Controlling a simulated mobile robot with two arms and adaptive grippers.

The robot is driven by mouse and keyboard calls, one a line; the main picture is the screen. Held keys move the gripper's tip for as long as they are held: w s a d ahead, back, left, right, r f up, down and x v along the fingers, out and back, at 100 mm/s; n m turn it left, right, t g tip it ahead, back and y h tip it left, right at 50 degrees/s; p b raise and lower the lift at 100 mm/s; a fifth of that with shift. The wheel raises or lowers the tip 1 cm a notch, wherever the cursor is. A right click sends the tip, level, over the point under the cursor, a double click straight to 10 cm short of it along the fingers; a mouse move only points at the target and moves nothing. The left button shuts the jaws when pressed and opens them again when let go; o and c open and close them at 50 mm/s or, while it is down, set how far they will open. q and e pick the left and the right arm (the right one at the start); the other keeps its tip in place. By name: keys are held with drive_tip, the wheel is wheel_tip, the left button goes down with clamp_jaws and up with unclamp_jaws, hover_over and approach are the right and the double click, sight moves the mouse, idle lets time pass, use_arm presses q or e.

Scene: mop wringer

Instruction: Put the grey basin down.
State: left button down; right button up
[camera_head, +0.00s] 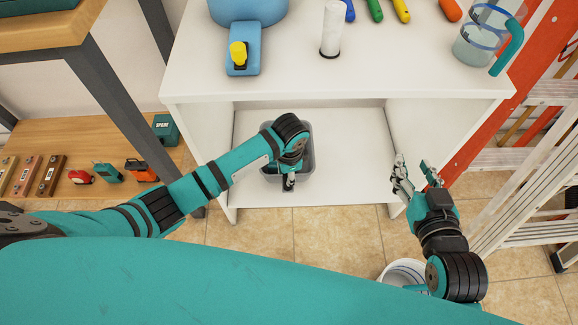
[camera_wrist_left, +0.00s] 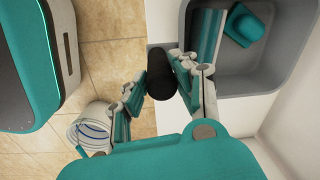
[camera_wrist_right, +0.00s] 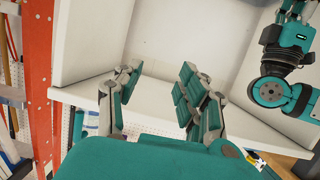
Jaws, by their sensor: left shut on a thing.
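The grey basin (camera_head: 269,160) is at the lower shelf (camera_head: 345,160) of the white cabinet, near its front edge. It is open at the top. I cannot tell whether its bottom touches the shelf. My left gripper (camera_head: 289,184) is at its near side and hides part of it. In the left wrist view the basin (camera_wrist_left: 285,82) holds a teal thing (camera_wrist_left: 243,26), and my left gripper (camera_wrist_left: 161,76) is shut on a black grip (camera_wrist_left: 160,70) at the basin's side. My right gripper (camera_head: 414,168) is open and empty, right of the basin near the cabinet's right wall.
The cabinet top (camera_head: 290,75) overhangs the shelf and carries a blue device (camera_head: 244,48), a white roll (camera_head: 332,28) and a clear jug (camera_head: 478,42). A white bucket (camera_head: 390,274) stands on the floor below my right arm. Ladders (camera_head: 540,190) stand at right. The shelf is bare right of the basin.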

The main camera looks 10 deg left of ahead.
use_arm(q)
drive_tip(key=w, duration=0.2)
drive_tip(key=w+a+b, duration=0.1)
drive_tip(key=w, duration=0.1)
drive_tip(key=shift+w+f, duration=0.1)
drive_tip(key=shift+f, duration=0.1)
drive_tip(key=f+b, duration=0.1)
drive_tip(key=w+f+b, duration=0.1)
drive_tip(key=f+b, duration=0.1)
drive_tip(key=shift+f, duration=0.25)
use_arm(e)
wheel_tip(320, 180, up, 17)
drive_tip(key=s+a+t+y, duration=0.1)
drive_tip(key=s+t+y, duration=0.2)
drive_tip(key=t, duration=0.8)
drive_tip(key=shift+a+t+y, duration=0.3)
drive_tip(key=shift+a+y, duration=0.05)
drive_tip(key=shift+y, duration=0.05)
use_arm(q)
drive_tip(key=c, duration=1)
unclamp_jaws()
drive_tip(key=shift+c, duration=0.2)
drive_tip(key=shift+a, duration=0.1)
drive_tip(key=shift+r, duration=0.1)
use_arm(e)
drive_tip(key=shift+w, duration=0.1)
